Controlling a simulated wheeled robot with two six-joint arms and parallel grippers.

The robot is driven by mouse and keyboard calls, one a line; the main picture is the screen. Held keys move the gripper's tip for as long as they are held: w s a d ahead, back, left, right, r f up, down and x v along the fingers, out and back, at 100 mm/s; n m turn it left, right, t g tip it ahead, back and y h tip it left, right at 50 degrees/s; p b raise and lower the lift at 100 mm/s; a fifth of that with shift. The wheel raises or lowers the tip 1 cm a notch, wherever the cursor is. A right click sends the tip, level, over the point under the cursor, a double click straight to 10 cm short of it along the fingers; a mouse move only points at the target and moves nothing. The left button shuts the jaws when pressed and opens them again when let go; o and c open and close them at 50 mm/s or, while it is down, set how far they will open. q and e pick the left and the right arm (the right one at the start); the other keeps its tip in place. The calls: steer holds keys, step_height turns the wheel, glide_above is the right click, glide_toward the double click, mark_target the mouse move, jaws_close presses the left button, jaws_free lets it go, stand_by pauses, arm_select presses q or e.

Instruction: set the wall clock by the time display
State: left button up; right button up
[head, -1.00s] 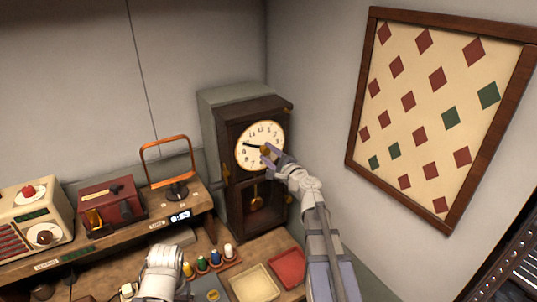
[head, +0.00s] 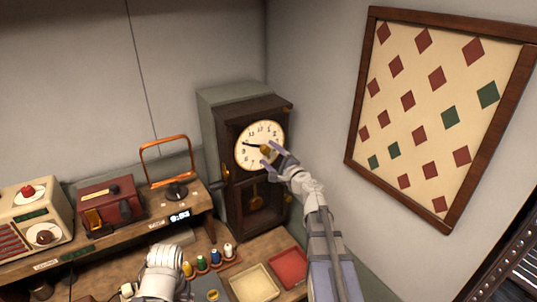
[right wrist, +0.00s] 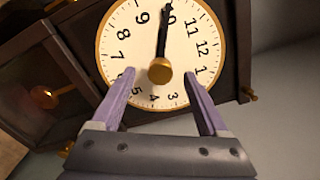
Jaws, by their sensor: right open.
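The wall clock (head: 262,143) has a dark wooden case, a cream dial and a brass pendulum. A dark hand points close to the 10, seen best on the dial in the right wrist view (right wrist: 120,40); I cannot make out a second hand. A brass knob (right wrist: 160,71) sits at the dial's centre. My right gripper (right wrist: 158,76) is open, its purple fingers spread on either side of the knob, apart from it. The time display (head: 180,216) glows on the bench shelf left of the clock; it seems to read 9:53, but is small. My left gripper's jaws do not show.
Thread spools (head: 214,258), a cream tray (head: 254,284) and a red tray (head: 289,268) are below. A framed diamond panel (head: 430,110) hangs right.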

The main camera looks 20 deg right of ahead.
steer(key=s+d, duration=0.1)
steer(key=s, duration=0.5)
steer(key=shift+s, duration=0.2)
steer(key=shift+c, duration=0.4)
